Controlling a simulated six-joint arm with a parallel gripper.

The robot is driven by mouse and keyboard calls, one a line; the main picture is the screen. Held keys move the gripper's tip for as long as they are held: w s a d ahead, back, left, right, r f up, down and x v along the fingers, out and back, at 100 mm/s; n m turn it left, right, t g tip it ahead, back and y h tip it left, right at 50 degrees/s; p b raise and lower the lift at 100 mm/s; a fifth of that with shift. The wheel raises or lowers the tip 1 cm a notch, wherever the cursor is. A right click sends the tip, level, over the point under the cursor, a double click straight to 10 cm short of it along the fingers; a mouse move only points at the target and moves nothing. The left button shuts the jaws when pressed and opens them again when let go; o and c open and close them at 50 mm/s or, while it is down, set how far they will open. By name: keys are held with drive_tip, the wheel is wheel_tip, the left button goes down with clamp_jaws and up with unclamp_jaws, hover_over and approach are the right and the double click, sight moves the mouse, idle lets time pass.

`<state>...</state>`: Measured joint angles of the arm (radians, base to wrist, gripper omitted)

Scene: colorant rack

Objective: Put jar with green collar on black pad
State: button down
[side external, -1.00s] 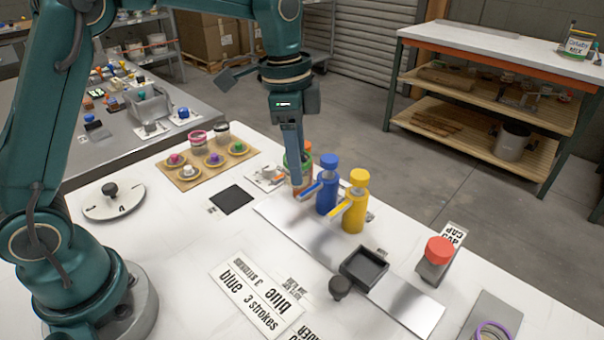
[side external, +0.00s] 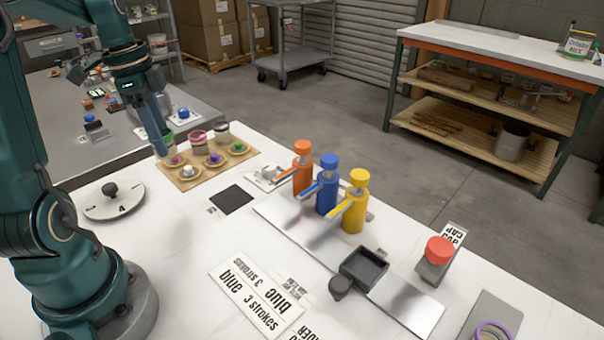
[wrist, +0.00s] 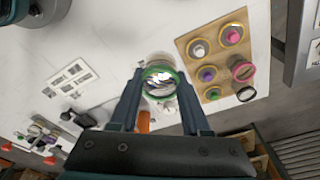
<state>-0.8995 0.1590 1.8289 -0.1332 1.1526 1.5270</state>
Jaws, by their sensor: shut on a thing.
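The jar with the green collar (wrist: 160,82) is between my gripper's (wrist: 158,85) two fingers in the wrist view, and they are shut on it. The jar looks clear, with its round open top facing the camera. In the side view my gripper (side external: 163,152) is at the left end of the wooden board, and part of the green collar (side external: 169,137) shows behind the fingers. The black pad (side external: 232,199) lies flat and bare on the white table, to the right of and nearer than my gripper.
The wooden board (side external: 184,184) holds several small coloured-knob dishes, with a pink-collared jar (side external: 197,138) and a dark-collared jar (side external: 222,131) behind. Orange (side external: 303,172), blue (side external: 326,190) and yellow (side external: 355,210) pump bottles stand right of the pad. A dial (side external: 113,203) lies left.

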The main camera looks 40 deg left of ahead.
drive_tip(key=shift+s+a+r, duration=0.1)
drive_tip(key=shift+s+a, duration=0.15)
drive_tip(key=shift+a, duration=0.15)
hover_over(234, 197)
drive_tip(key=shift+n, duration=0.3)
drive_tip(key=f, duration=0.7)
drive_tip(key=shift+s, duration=0.35)
drive_tip(key=shift+f, duration=2)
drive_tip(key=shift+f, duration=0.1)
drive_tip(key=shift+c, duration=1.8)
unclamp_jaws()
drive_tip(key=shift+a, duration=0.1)
